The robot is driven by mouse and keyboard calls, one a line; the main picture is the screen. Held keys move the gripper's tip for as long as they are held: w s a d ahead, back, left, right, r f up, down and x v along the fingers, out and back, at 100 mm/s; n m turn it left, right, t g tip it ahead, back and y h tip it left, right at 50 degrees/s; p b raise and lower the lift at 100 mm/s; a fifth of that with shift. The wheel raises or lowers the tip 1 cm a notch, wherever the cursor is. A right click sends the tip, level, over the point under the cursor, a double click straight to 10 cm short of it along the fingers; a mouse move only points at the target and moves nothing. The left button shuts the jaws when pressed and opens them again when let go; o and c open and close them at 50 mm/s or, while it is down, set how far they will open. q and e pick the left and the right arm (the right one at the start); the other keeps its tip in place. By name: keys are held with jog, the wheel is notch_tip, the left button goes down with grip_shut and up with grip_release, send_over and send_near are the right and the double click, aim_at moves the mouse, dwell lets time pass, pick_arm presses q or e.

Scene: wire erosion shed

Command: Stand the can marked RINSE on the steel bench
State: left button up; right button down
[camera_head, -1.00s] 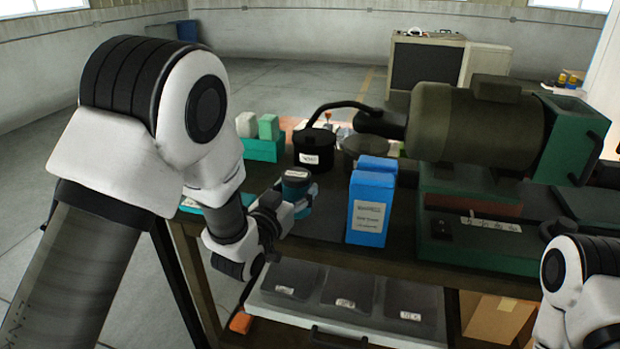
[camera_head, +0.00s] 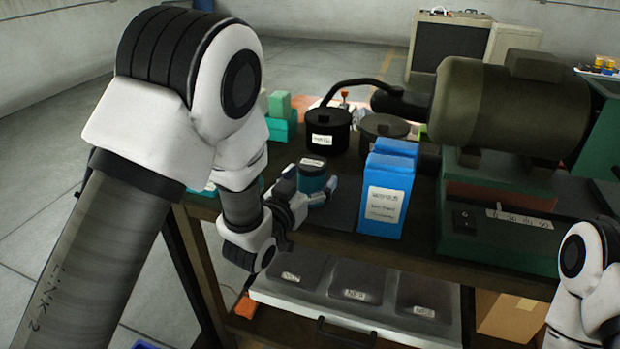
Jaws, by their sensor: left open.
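A small teal can with a dark lid (camera_head: 312,174) stands near the front left edge of a dark bench (camera_head: 330,238). A pale label shows on its lid, too small to read, so I cannot tell whether it is marked RINSE. My left gripper (camera_head: 318,193) is open, with its fingers around or beside the can's lower part; contact is unclear. A black lidded pot (camera_head: 327,139) behind it also has a label that I cannot read. My right arm shows at the lower right edge; its gripper is out of view.
Blue cartons (camera_head: 387,195) stand just right of the can. A green machine with a large motor (camera_head: 500,105) fills the bench's right side. Teal holders with green blocks (camera_head: 280,122) are behind on the left.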

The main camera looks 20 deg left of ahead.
pick_arm(q)
jog(key=shift+s+a+f, duration=0.1)
jog(key=shift+s+f, duration=0.05)
jog(key=shift+s, duration=0.25)
jog(key=s+a+p, duration=0.2)
jog(key=s+p, duration=0.8)
jog(key=s, duration=0.1)
jog(key=s+a+f+n+g+y, duration=0.1)
jog(key=s+f+g, duration=0.5)
jog(key=f, duration=0.6)
jog(key=s+a+f+n+g+y, duration=0.1)
jog(key=s+a+f+g+y, duration=0.1)
jog(key=s+a+f+g, duration=0.2)
jog(key=s+f+g, duration=0.3)
jog(key=s+f, duration=0.2)
jog(key=f, duration=0.3)
jog(key=shift+s, duration=0.4)
jog(key=shift+o, duration=0.5)
jog(key=s+f+g, duration=0.3)
jog(key=s+g, duration=0.1)
jog(key=s, duration=0.5)
jog(key=shift+s+a+n+g, duration=0.3)
jog(key=shift+a+g, duration=0.1)
jog(key=shift+d+r, duration=0.1)
